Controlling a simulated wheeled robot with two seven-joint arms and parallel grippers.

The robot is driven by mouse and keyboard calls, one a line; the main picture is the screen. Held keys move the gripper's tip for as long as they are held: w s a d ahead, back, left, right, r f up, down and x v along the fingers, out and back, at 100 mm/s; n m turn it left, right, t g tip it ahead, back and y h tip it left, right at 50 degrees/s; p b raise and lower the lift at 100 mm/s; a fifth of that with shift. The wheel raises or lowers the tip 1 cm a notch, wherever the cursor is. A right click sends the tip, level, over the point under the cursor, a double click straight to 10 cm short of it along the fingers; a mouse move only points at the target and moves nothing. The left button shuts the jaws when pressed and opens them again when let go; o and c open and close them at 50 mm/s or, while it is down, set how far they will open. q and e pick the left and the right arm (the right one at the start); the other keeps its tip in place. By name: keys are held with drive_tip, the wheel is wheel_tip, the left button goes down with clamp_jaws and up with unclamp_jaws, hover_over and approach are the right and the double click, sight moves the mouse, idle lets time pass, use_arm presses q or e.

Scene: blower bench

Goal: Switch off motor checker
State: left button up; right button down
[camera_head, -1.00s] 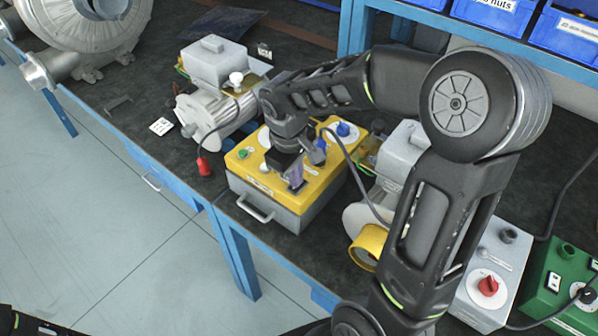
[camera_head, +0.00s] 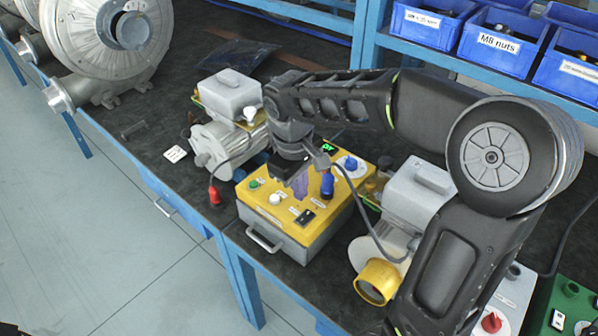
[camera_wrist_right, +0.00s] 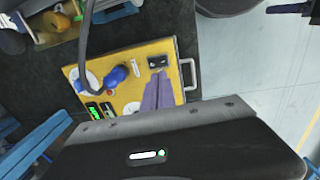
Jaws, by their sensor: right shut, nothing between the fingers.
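The motor checker is a yellow-topped grey box (camera_head: 327,207) on the dark bench. Its small display (camera_head: 328,147) glows green, and it also shows in the wrist view (camera_wrist_right: 93,111). A black rocker switch (camera_head: 305,217) sits near its front edge, also in the wrist view (camera_wrist_right: 158,61); its position is too small to tell. My right gripper (camera_head: 300,187) is shut and empty over the panel, behind the switch in the head view and apart from it. Its purple fingers (camera_wrist_right: 158,93) point at the panel in the wrist view. My left gripper is not in view.
A blue plug (camera_head: 327,186) with a grey cable stands on the panel, close to my fingers. Motors flank the box. A metal handle (camera_head: 264,240) is on its front.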

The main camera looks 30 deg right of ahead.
drive_tip(key=r, duration=0.5)
drive_tip(key=shift+a+r, duration=0.15)
drive_tip(key=shift+a, duration=0.15)
drive_tip(key=b, duration=0.2)
drive_tip(key=d+b, duration=0.1)
drive_tip(key=b, duration=0.1)
drive_tip(key=shift+d+r, duration=0.2)
drive_tip(key=shift+d, duration=0.1)
